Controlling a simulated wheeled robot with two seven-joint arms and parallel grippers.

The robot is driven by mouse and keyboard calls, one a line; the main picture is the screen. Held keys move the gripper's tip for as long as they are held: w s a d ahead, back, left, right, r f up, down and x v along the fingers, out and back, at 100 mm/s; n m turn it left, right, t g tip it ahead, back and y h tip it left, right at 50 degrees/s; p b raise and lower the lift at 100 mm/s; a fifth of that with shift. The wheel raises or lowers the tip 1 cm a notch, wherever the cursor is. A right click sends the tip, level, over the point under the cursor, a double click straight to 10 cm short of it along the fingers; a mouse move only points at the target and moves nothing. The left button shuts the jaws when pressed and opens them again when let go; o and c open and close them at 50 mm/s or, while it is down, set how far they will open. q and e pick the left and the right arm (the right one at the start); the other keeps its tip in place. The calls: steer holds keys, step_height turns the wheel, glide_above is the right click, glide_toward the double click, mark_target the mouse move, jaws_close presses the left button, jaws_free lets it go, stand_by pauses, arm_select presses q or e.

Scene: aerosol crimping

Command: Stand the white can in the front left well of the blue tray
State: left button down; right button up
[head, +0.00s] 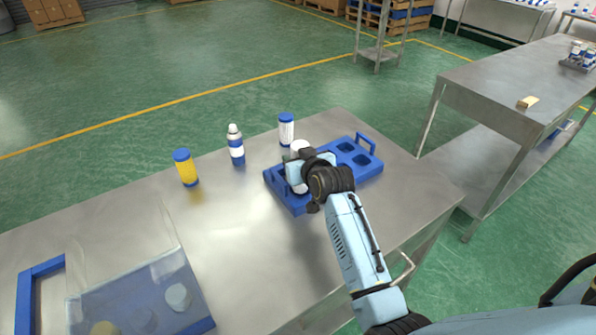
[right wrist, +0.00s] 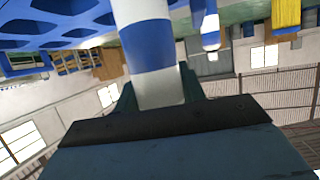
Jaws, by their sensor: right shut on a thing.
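The white can (head: 299,187) is upright in my right gripper (head: 298,170), over the left end of the blue tray (head: 291,205). In the right wrist view the can (right wrist: 152,45) shows white with a blue band, between the fingers. The fingers are shut on it. The can's lower end is out of the wrist view, and I cannot tell whether it is in the front left well or just above it. My gripper and wrist hide part of the tray's middle. The wells at the tray's right appear empty. My left gripper is not in view.
Behind and left of the tray stand a white can with a blue cap (head: 286,130), a white and blue bottle (head: 236,146) and a yellow can (head: 186,168). A clear-covered blue bin (head: 140,295) is at the front left. The table between is clear.

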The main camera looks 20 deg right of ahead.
steer(key=shift+f, duration=1.7)
steer(key=shift+f, duration=0.1)
steer(key=o, duration=1.1)
steer(key=p+v, duration=0.1)
steer(key=v, duration=1.1)
